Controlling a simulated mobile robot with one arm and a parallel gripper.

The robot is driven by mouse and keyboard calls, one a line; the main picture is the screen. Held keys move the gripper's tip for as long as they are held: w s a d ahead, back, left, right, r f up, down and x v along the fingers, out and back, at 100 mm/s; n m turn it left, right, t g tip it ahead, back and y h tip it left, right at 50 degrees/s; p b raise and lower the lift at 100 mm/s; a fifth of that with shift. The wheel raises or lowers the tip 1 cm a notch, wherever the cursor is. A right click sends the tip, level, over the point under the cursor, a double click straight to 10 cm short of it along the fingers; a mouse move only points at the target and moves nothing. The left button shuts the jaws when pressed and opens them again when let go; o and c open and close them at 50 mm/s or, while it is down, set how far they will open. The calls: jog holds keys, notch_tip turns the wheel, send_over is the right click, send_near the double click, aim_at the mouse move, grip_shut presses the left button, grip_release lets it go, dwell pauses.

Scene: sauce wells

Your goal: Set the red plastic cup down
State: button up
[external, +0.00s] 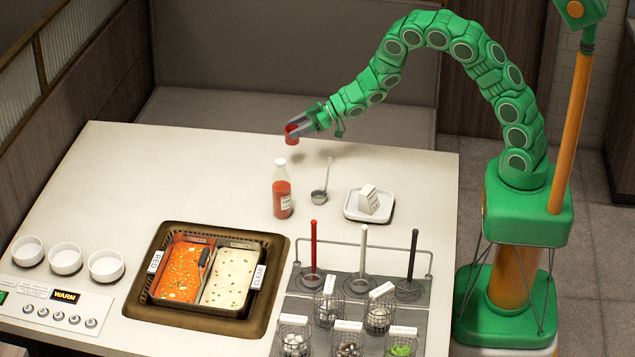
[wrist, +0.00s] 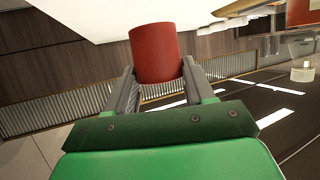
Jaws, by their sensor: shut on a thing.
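My gripper (external: 302,124) is shut on the red plastic cup (external: 292,133) and holds it in the air, above the far part of the pale counter (external: 215,150). In the wrist view the red cup (wrist: 155,54) sits between the two grey fingers of my gripper (wrist: 160,83). There its outer wall shows and its inside is hidden. In the external view the cup is small and partly covered by the fingers, with clear space between it and the counter.
A red sauce bottle (external: 282,190) stands just in front of the cup. A small ladle (external: 321,192) and a white dish (external: 352,208) lie to its right. The sunken sauce wells (external: 276,250) and a ladle rack (external: 340,243) are nearer. The counter left of the bottle is clear.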

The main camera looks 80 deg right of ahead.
jog(key=shift+w+d+f, duration=0.15)
jog(key=shift+w+f, duration=0.95)
jog(key=shift+f, duration=0.35)
jog(key=shift+w+d+f, duration=0.1)
jog(key=shift+w+f, duration=1)
jog(key=shift+f, duration=1.85)
jog(key=o, duration=1)
jog(key=shift+f, duration=0.1)
jog(key=shift+o, duration=0.2)
jog(key=shift+s+d+r, duration=0.1)
jog(key=shift+s+r, duration=0.05)
jog(key=shift+r, duration=0.05)
jog(key=v, duration=1.1)
jog(key=shift+s+d+r, duration=0.15)
